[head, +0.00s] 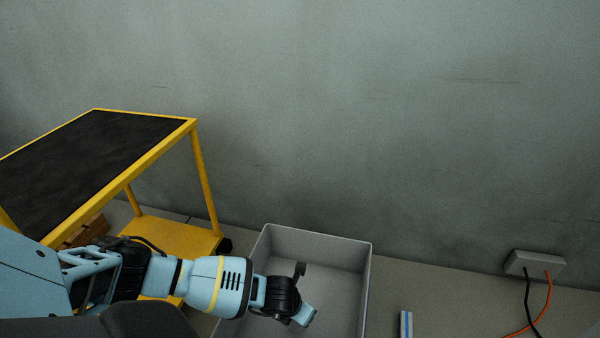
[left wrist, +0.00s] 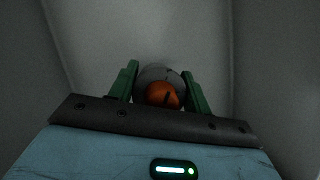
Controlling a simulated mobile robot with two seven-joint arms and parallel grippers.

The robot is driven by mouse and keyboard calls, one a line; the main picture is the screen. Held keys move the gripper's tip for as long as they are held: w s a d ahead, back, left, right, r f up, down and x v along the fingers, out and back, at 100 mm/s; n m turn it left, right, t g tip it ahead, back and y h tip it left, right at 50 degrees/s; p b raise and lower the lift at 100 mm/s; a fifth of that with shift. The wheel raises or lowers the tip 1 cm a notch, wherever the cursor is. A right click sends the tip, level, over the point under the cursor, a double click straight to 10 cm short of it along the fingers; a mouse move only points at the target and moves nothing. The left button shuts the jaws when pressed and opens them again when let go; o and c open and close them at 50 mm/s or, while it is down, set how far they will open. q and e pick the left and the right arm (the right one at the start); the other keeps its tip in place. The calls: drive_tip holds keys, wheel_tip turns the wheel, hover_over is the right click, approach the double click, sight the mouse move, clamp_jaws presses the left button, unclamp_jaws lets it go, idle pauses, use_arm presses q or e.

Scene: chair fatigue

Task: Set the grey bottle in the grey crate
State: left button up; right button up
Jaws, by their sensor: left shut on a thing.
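The grey crate (head: 325,248) stands open on the floor at the lower middle of the head view. My left arm reaches over it from the left, and the hand is above or inside its opening. In the left wrist view, my left gripper (left wrist: 161,78) has its green fingers on both sides of a round grey bottle (left wrist: 158,72) with an orange cap, and is shut on it. Pale walls of the crate (left wrist: 275,60) surround the hand there. The bottle is hidden in the head view, and I cannot tell whether it touches the crate floor. My right gripper is not in view.
A yellow cart (head: 150,157) with a black top stands at the left, with a brown box (head: 82,232) on its lower shelf. A wall box (head: 535,263) with black and orange cables is at the right. A blue-and-white object (head: 406,324) stands right of the crate.

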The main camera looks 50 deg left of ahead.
use_arm(q)
wheel_tip(320, 180, down, 4)
drive_tip(key=shift+w+b, duration=0.1)
drive_tip(key=shift+b, duration=0.8)
drive_tip(key=o, duration=0.9)
drive_tip(key=shift+f, duration=0.15)
drive_tip(key=shift+c, duration=0.2)
drive_tip(key=o, duration=0.4)
drive_tip(key=shift+o, duration=0.2)
